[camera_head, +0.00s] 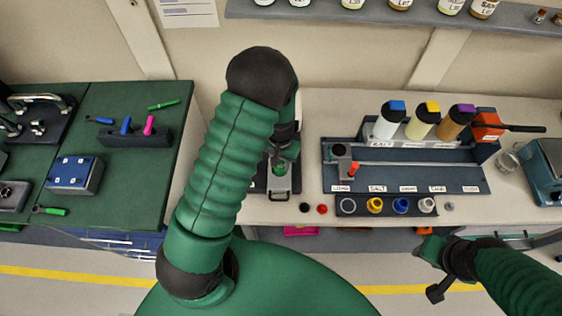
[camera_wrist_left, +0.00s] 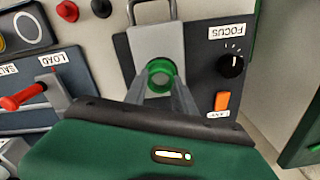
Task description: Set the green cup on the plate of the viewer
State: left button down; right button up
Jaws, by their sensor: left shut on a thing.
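The green cup (camera_head: 279,169) is between the fingers of my left gripper (camera_head: 283,158), which is shut on it. In the left wrist view the cup (camera_wrist_left: 160,75) shows its round open top, over the light grey plate (camera_wrist_left: 155,42) of the viewer. I cannot tell whether the cup's base touches the plate. The viewer (camera_wrist_left: 203,60) is a dark panel with a FOCUS knob (camera_wrist_left: 231,65) and an orange lamp switch (camera_wrist_left: 222,101). My arm hides much of it in the head view. My right gripper (camera_head: 436,270) is open and empty, low at the right, away from the bench.
A dark rack (camera_head: 470,178) with a red-handled lever (camera_head: 354,169) stands right of the viewer. Bottles with blue, yellow (camera_head: 433,107) and purple caps stand behind it. Black and red buttons (camera_head: 322,209) sit near the front edge. A green-topped bench (camera_head: 130,190) is at the left.

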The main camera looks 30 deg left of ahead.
pick_arm(q)
jog(key=shift+f, duration=0.2)
jog(key=shift+d, duration=0.1)
jog(key=c, duration=0.9)
grip_release()
jog(key=shift+d+r, duration=0.1)
jog(key=shift+c, duration=0.2)
jog(key=shift+r, duration=0.1)
notch_tip(320, 180, up, 17)
jog(key=b, duration=0.2)
jog(key=s+d+f+m+t+b, duration=0.2)
jog(key=s+d+f+b, duration=0.2)
jog(key=s+d+f, duration=0.3)
jog(key=shift+s+f+t, duration=0.3)
jog(key=shift+s+f, duration=0.05)
jog(key=shift+s, duration=0.8)
